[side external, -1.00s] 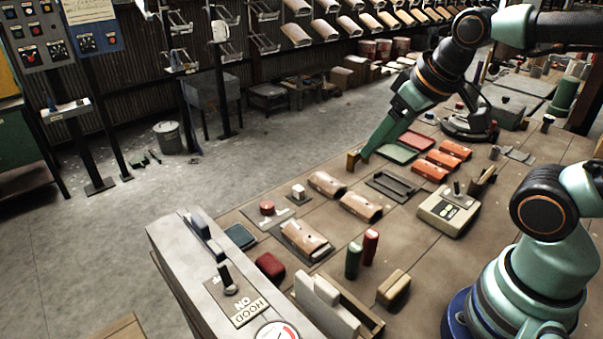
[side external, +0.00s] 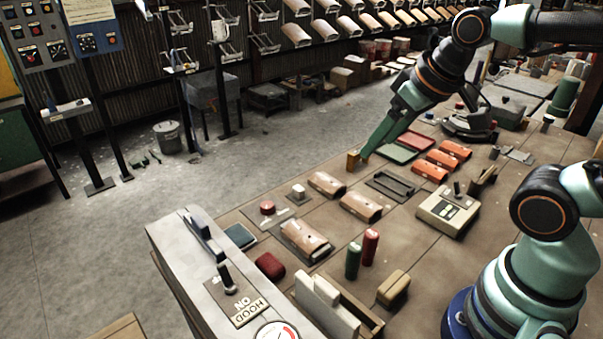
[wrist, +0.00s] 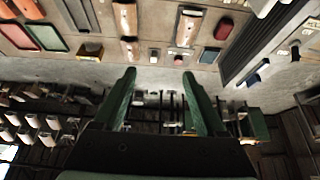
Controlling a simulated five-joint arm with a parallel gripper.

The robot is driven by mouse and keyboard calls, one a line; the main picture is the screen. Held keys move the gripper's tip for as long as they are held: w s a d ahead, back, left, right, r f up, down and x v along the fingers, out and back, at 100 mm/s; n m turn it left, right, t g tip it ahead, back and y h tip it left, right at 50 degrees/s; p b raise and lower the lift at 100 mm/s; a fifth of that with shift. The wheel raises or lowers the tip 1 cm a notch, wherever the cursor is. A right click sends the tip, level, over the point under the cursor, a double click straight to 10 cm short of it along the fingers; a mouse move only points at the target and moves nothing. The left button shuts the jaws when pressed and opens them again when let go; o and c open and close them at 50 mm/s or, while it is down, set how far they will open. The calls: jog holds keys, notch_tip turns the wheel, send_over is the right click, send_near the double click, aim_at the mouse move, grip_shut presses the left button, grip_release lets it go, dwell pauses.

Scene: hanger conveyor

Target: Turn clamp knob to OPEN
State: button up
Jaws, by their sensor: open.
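My gripper (side external: 366,152) is above the far edge of the bench in the side view, beside a small ochre block (side external: 353,160). In the wrist view my gripper (wrist: 158,73) shows two green fingers spread apart with nothing between them. A red round knob (side external: 267,208) and a white-topped knob (side external: 298,190) stand on small plates at the bench edge, left of the gripper and apart from it. They also show in the wrist view, white (wrist: 153,57) and red (wrist: 178,60), beyond the fingertips. I cannot tell which one is the clamp knob, and no OPEN mark is readable.
A brown curved piece (side external: 305,238) sits on a dark fixture near the knobs. A grey HOOD panel (side external: 205,275) with a lever stands at front left. Green (side external: 353,261) and red (side external: 370,247) cylinders stand upright on the bench. Open floor lies beyond the bench edge.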

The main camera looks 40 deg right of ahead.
jog(key=w+a+r+g, duration=0.1)
jog(key=w+r, duration=0.1)
jog(key=w, duration=0.5)
jog(key=n+g, duration=0.2)
jog(key=g, duration=0.3)
send_over(268, 204)
notch_tip(268, 204, down, 15)
notch_tip(268, 204, down, 11)
jog(key=shift+f, duration=0.1)
grip_shut()
